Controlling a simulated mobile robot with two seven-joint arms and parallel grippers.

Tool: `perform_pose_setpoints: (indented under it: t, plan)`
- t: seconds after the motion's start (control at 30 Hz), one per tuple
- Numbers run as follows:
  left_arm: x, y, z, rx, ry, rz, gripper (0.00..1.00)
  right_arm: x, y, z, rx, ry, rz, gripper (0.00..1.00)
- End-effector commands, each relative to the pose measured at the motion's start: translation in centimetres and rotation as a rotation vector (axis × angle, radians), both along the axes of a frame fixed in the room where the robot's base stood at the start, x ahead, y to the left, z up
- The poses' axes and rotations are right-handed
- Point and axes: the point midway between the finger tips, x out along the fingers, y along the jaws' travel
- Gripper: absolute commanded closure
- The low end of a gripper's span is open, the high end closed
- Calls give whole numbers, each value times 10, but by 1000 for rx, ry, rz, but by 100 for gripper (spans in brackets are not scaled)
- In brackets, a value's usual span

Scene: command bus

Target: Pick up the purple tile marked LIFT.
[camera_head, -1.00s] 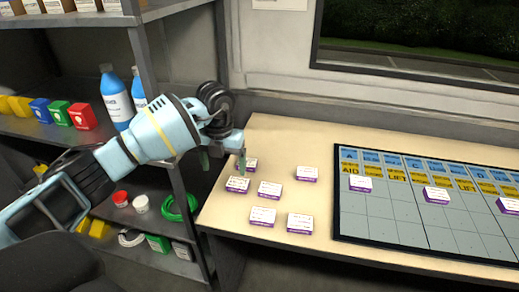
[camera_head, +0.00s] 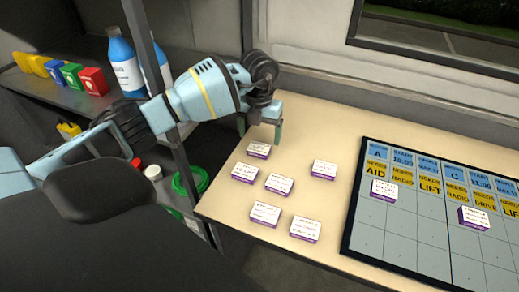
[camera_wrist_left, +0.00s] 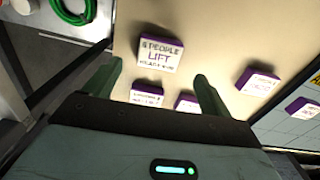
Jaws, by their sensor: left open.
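The purple tile marked LIFT (camera_wrist_left: 159,55) lies face up on the table in the left wrist view, its white top reading "4 PEOPLE LIFT". By its place it matches the far-left tile (camera_head: 258,150) in the head view, where its print is too small to read. My left gripper (camera_head: 259,130) is open and empty just above this tile. In the wrist view the green fingers (camera_wrist_left: 156,85) are spread to either side, with the tile beyond their tips and apparently not touched. My right gripper does not show.
Similar tiles lie close by, including a left one (camera_head: 245,173), a middle one (camera_head: 279,183) and a right one (camera_head: 324,168). A schedule board (camera_head: 400,240) lies on the right with tiles on it. A shelf post (camera_head: 168,150) stands left of the table.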

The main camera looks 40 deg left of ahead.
Motion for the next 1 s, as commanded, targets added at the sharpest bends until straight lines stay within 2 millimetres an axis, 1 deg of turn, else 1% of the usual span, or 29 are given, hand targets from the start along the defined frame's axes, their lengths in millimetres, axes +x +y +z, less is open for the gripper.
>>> perform_pose_setpoints:
  t: [0.1,0.17,0.4,0.5,0.6,0.8,1.0]
  plan:
    - [0,0,-1,0,-1,0,16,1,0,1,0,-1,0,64]
    - [-1,0,-6,0,1,0,16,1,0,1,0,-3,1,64]
    - [-4,1,-39,0,1,2,16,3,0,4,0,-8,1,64]
    - [-3,1,-48,1,0,1,16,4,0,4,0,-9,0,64]
    - [-3,1,-51,0,-1,0,16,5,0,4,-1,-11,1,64]
    - [-3,1,-51,1,-2,0,16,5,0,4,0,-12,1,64]
    - [-3,1,-51,0,-1,0,43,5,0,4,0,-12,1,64]
